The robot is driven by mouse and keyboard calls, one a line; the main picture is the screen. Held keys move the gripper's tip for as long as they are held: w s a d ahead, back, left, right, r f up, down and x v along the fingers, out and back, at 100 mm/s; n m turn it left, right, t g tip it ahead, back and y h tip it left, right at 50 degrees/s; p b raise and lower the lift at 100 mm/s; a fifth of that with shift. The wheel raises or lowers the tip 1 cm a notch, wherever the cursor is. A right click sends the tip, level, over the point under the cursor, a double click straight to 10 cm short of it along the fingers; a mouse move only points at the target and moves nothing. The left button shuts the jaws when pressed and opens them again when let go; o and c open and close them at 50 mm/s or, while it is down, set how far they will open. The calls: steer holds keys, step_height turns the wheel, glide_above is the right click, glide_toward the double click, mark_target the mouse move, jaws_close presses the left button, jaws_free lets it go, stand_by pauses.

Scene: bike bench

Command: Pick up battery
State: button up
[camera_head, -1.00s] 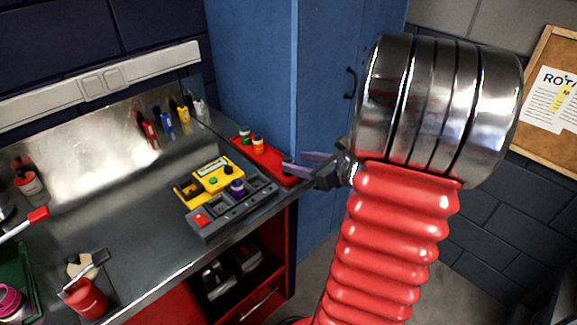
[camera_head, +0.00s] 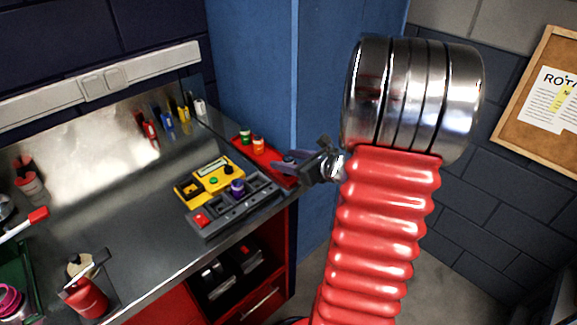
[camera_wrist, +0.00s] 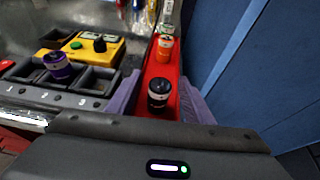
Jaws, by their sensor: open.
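A black battery (camera_wrist: 158,95) with a pale band stands in the red tray (camera_wrist: 150,72), between the two purple fingers of my gripper (camera_wrist: 158,82). The fingers are apart and I see no firm contact. An orange battery (camera_wrist: 165,47) stands farther back in the tray; it also shows in the head view (camera_head: 258,145), with a green-topped battery (camera_head: 245,137) behind it. In the head view my gripper (camera_head: 284,164) is at the tray's near end and hides the black battery.
A yellow tester (camera_head: 218,175) lies behind the charger (camera_head: 230,214) on the metal bench (camera_head: 130,210). A blue cabinet (camera_head: 250,60) stands close on the right of the tray. A red can (camera_head: 87,298) is at the front left.

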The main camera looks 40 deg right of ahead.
jaws_close()
stand_by(0.7)
